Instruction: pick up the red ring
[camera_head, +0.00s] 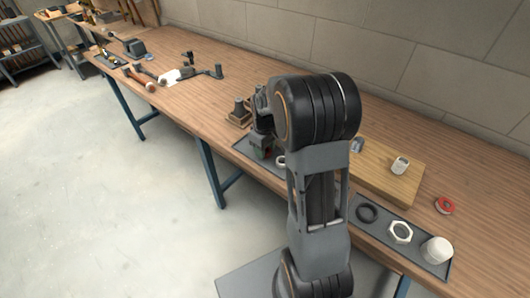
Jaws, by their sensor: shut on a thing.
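My gripper (262,138) is at the left side of my arm, low over the left end of a dark tray. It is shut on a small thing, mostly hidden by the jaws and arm. A dark green patch shows just below the jaws; I cannot tell whether the held thing is the red ring.
A dark tray at the right holds a black ring (367,212), a white hex nut (400,232) and a white cap (436,250). A wooden board (385,178) bears a white fitting (400,165). A block wall (400,80) backs the bench. Tools lie at the far left.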

